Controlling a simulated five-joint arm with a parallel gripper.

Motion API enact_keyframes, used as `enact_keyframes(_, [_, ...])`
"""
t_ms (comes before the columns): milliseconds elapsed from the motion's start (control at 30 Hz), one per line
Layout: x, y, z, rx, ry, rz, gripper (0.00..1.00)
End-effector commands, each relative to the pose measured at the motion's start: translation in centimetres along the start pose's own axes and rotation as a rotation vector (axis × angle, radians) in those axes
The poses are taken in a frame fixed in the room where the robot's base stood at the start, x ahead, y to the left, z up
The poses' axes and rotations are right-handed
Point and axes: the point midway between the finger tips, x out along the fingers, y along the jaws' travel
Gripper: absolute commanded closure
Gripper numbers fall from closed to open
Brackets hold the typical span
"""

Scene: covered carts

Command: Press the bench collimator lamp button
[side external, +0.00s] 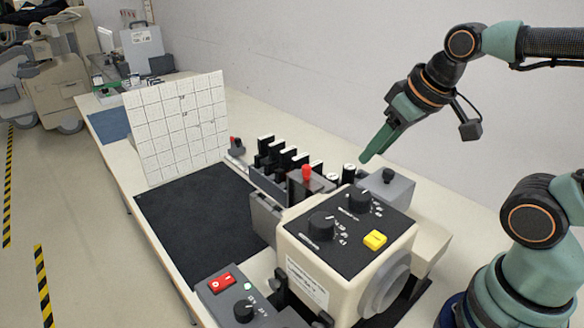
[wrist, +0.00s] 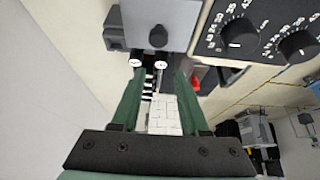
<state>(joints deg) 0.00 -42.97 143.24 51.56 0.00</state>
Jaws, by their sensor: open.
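The bench collimator (side external: 335,262) is a cream box with a black top panel, two black knobs and a yellow button (side external: 375,240) near the panel's right corner. In the wrist view, part of its black panel (wrist: 262,30) with the two knobs shows at upper right. The yellow button is not seen there. My gripper (side external: 363,159) is above and behind the collimator, over the small grey box, pointing down and left. Its two green fingers (wrist: 158,72) are apart with nothing held between them. It is well clear of the yellow button.
A grey box (side external: 398,190) with a black knob stands behind the collimator, beside a rack with a red knob (side external: 306,172). A control box with a red switch (side external: 222,282) is at the front. A white grid panel (side external: 178,125) stands beyond the dark mat (side external: 190,215).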

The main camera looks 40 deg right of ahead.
Motion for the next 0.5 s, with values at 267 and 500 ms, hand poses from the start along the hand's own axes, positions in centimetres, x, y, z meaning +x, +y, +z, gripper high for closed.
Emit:
enact_keyframes(267, [0.0,0.0,0.0,0.0,0.0,0.0,1.0])
enact_keyframes(500, [0.0,0.0,0.0,0.0,0.0,0.0,1.0])
